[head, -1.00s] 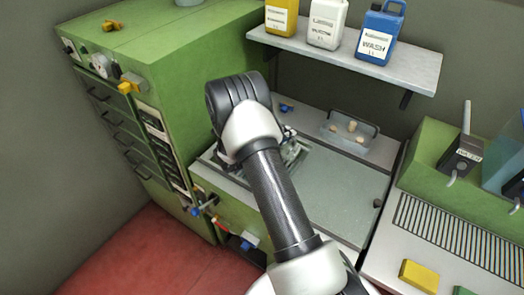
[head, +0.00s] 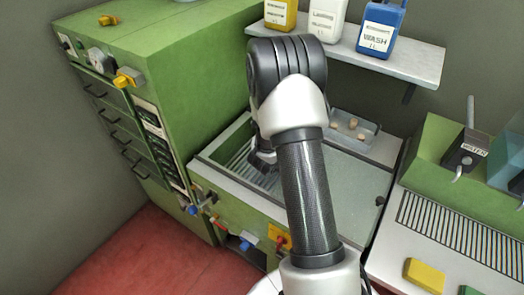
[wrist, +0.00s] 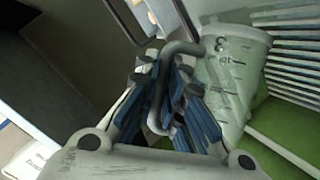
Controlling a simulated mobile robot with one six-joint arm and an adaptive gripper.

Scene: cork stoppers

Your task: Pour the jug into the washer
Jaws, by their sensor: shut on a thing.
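The jug (wrist: 232,75) is pale, see-through and marked with a scale. It fills the upper right of the wrist view, and its grey handle (wrist: 180,47) runs between my fingers. My gripper (wrist: 165,90) is shut on this handle, with blue-padded fingers on both sides. In the head view my arm hides the jug and most of the gripper. The washer (head: 235,212) is the green unit with an open slatted basin (head: 237,150) at its left. The jug is close to the slats in the wrist view. I cannot tell its tilt or what it holds.
A clear tray (head: 372,135) with several corks stands behind the washer's flat top (head: 355,190). A shelf (head: 415,62) with bottles, including a blue wash bottle (head: 380,30), hangs above. A tall green cabinet (head: 185,70) borders the left.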

